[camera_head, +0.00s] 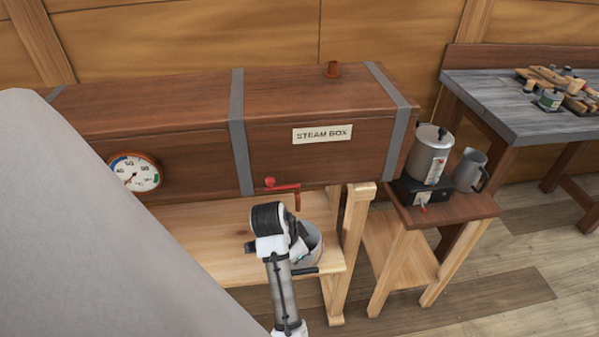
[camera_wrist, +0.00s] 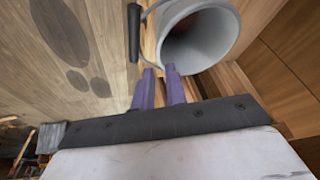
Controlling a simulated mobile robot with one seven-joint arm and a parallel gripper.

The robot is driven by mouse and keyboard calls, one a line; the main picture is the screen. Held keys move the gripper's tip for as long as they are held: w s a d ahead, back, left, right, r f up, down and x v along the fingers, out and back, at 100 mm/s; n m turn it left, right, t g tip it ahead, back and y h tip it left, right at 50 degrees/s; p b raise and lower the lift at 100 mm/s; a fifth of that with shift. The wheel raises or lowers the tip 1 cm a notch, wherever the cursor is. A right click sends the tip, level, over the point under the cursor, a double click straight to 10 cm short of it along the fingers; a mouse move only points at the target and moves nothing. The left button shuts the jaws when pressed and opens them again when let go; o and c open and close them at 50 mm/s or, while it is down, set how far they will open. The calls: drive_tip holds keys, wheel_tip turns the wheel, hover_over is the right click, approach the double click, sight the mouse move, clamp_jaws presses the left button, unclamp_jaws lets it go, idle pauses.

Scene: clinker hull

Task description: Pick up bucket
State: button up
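The bucket (camera_head: 314,246) is light grey and sits on the wooden shelf under the steam box, partly hidden behind my arm. In the wrist view the bucket (camera_wrist: 206,38) lies just beyond my fingertips, its open mouth showing. Its thin wire handle hangs out to one side with a black grip (camera_wrist: 134,34); the grip also shows in the head view (camera_head: 305,271). My gripper (camera_wrist: 161,70) has two purple fingers with a gap between them and nothing held. The fingertips are close to the bucket's rim and the handle's grip; whether they touch is unclear.
The steam box (camera_head: 320,120) overhangs the shelf (camera_head: 215,245), with a red valve (camera_head: 283,187) above the bucket. A wooden leg (camera_head: 352,235) stands right of it. A small stand (camera_head: 450,208) holds a boiler (camera_head: 428,155) and a jug (camera_head: 470,170). The floor in front is clear.

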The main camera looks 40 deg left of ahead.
sight(314, 240)
drive_tip(key=shift+p+x, duration=1.05)
drive_tip(key=shift+x, duration=4.05)
drive_tip(key=shift+a, duration=0.1)
clamp_jaws()
drive_tip(key=shift+r, duration=0.25)
